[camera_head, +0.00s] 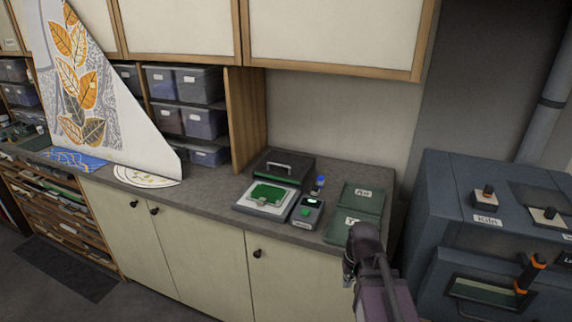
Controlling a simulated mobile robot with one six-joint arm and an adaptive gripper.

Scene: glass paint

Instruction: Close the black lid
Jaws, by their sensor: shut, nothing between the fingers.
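The black lid (305,172) with a pale handle stands at the back of a white-framed device (246,206) on the grey counter. The lid looks raised, and the green inside of the device (268,192) is uncovered in front of it. How far the lid tilts is hard to tell. My gripper (348,276) is at the lower right, in front of the counter's front edge. It is shut and empty, well apart from the lid. Its fingertips are small and dark in this view.
A small dark device (311,218) with a green button and a blue-capped item (320,183) are right of the lid. A blue-grey kiln (450,205) stands at the right. Wall cabinets (330,35) hang above.

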